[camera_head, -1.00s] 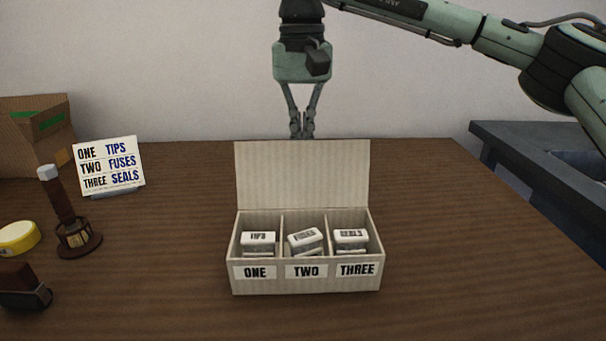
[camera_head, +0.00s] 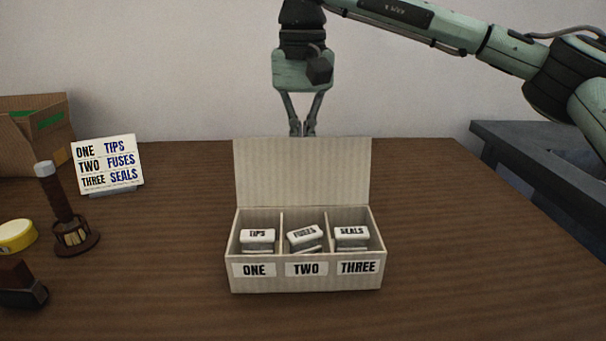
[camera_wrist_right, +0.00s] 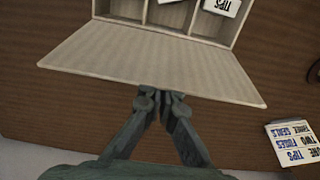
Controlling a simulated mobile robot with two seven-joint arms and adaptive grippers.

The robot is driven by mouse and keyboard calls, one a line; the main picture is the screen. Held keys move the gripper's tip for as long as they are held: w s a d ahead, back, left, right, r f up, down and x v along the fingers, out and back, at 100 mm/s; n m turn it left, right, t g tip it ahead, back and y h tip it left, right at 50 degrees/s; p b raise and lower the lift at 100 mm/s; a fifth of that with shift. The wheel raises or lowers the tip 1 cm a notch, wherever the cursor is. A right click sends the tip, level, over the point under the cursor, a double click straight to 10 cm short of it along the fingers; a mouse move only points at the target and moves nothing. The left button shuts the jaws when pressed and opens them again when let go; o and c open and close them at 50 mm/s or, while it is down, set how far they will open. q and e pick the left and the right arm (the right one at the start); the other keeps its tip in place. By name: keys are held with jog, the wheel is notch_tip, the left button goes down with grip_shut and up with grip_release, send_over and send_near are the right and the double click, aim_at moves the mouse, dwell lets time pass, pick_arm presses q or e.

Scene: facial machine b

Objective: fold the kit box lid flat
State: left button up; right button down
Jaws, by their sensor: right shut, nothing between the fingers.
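The kit box (camera_head: 306,278) stands on the table with its lid (camera_head: 302,172) raised at the back, open. Its compartments, labelled ONE, TWO and THREE, hold a TIPS pack (camera_head: 257,236), a tilted FUSES pack (camera_head: 304,236) and a SEALS pack (camera_head: 351,234). My right gripper (camera_head: 302,132) is shut and empty behind the lid's top edge. In the right wrist view, the gripper (camera_wrist_right: 163,95) is at the middle of the lid's (camera_wrist_right: 160,62) free edge; I cannot tell whether it touches. My left gripper is not in view.
A sign card (camera_head: 108,164) stands at the left. Near it are a cardboard box (camera_head: 35,140), a dark post on a round base (camera_head: 65,210), a yellow roll (camera_head: 17,236) and a dark block (camera_head: 20,285). The table right of the kit box is clear.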

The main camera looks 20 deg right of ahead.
aim_at(304, 227)
jog(key=shift+s+a+f+b, duration=0.1)
jog(key=shift+s+a+b, duration=0.15)
jog(key=shift+s, duration=0.5)
jog(key=shift+s+a+b, duration=0.2)
jog(key=shift+s+b, duration=0.05)
jog(key=shift+s, duration=0.5)
jog(key=shift+s+a+b, duration=0.25)
jog(key=shift+s, duration=0.6)
jog(key=shift+s+a+b, duration=0.2)
jog(key=shift+s+a, duration=0.05)
jog(key=shift+s, duration=0.55)
jog(key=shift+s+a+f+b, duration=0.1)
jog(key=shift+s+f+b, duration=0.15)
jog(key=shift+f+b, duration=0.5)
jog(key=shift+s+a+f+b, duration=0.1)
jog(key=shift+s+f+b, duration=0.1)
jog(key=shift+f+b, duration=0.45)
jog(key=shift+s+f+b, duration=0.25)
jog(key=shift+f+b, duration=0.25)
jog(key=shift+f, duration=0.45)
jog(key=shift+r, duration=0.15)
notch_tip(304, 227, up, 8)
jog(key=p, duration=0.6)
